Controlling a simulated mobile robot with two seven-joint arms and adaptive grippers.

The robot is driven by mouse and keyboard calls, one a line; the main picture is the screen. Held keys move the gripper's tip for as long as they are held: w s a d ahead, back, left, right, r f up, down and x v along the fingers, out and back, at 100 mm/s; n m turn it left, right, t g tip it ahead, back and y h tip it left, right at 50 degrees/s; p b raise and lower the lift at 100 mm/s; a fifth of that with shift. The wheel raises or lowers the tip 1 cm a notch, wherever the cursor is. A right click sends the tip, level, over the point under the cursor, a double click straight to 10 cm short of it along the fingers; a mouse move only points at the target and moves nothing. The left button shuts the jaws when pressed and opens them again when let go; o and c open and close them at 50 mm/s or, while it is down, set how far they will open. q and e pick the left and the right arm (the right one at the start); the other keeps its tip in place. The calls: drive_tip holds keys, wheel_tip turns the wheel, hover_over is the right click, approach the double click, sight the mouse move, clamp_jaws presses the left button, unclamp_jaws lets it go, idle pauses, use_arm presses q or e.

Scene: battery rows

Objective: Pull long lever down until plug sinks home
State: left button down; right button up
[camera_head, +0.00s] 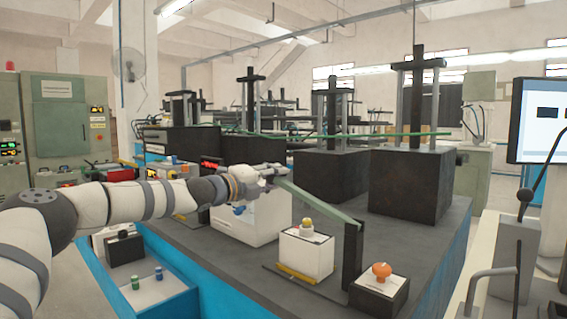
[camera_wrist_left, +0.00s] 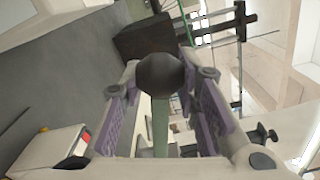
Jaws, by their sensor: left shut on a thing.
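The long lever (camera_head: 322,207) is a grey-green bar, hinged on a dark upright post (camera_head: 352,262) and sloping up to the left toward my left gripper (camera_head: 268,180). In the left wrist view, its round black knob (camera_wrist_left: 160,72) sits between the purple finger pads of my left gripper (camera_wrist_left: 160,110), which is shut on the lever end. The bar (camera_wrist_left: 160,135) runs on below the knob. A yellow plug-like piece (camera_head: 307,226) stands up from the top of a white box (camera_head: 306,254), below the lever. The bar appears clear of it. My right gripper is not in view.
An orange mushroom button (camera_head: 382,270) sits on a small box right of the post. Dark blocks with upright frames (camera_head: 408,187) line the back of the grey bench. A monitor (camera_head: 537,120) is at the right.

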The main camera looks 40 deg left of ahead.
use_arm(q)
wheel_tip(320, 180, down, 8)
drive_tip(key=n+b, duration=0.1)
drive_tip(key=n, duration=0.2)
drive_tip(key=shift+a+r+n, duration=0.2)
drive_tip(key=shift+a+n, duration=0.1)
drive_tip(key=shift+a, duration=0.15)
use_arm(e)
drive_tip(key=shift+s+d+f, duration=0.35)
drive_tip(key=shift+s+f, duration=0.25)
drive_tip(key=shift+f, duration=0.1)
use_arm(q)
drive_tip(key=shift+f, duration=0.15)
drive_tip(key=c, duration=1.2)
unclamp_jaws()
drive_tip(key=shift+w, duration=0.1)
drive_tip(key=s, duration=0.7)
drive_tip(key=shift+s+a, duration=0.25)
